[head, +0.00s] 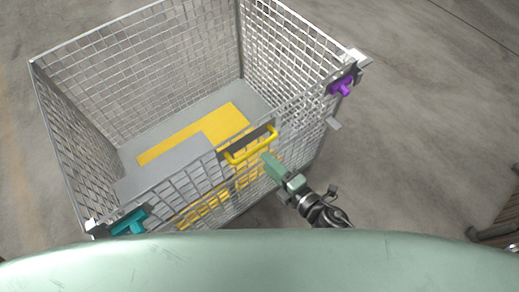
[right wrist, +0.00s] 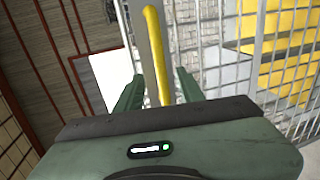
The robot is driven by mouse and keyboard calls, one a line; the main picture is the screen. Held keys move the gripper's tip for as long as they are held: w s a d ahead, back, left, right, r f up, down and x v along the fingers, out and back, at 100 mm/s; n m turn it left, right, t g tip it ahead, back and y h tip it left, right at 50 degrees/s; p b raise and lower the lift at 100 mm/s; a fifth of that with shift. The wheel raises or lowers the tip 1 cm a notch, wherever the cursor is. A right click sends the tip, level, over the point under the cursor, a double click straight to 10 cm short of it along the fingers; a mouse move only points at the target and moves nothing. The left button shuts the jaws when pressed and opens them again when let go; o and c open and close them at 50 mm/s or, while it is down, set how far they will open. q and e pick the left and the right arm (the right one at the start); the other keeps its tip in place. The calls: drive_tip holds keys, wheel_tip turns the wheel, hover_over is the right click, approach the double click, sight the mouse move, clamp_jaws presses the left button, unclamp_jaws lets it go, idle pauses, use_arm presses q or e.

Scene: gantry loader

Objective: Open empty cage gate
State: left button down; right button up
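The wire-mesh cage (head: 140,47) stands in front of me, with nothing standing inside it. Its near side is the mesh gate (head: 292,112), which lines up with both corner posts and looks closed. A yellow bar handle (head: 252,150) sits on the gate's upper middle. A teal latch (head: 128,223) is at the left corner and a purple latch (head: 341,87) at the right corner. My right gripper (head: 270,163) is at the handle. In the right wrist view the handle (right wrist: 156,50) stands between the open fingers (right wrist: 158,92), with gaps on both sides. My left gripper is out of view.
Bare concrete floor (head: 430,120) is clear to the right of the cage. A dark slatted object (head: 497,232) shows at the lower right edge.

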sight(255, 148)
drive_tip(key=x, duration=0.7)
drive_tip(key=shift+w+a+f+p, duration=0.1)
drive_tip(key=shift+w+a+p, duration=0.1)
drive_tip(key=shift+p, duration=0.2)
clamp_jaws()
drive_tip(key=shift+d, duration=0.1)
idle(0.9)
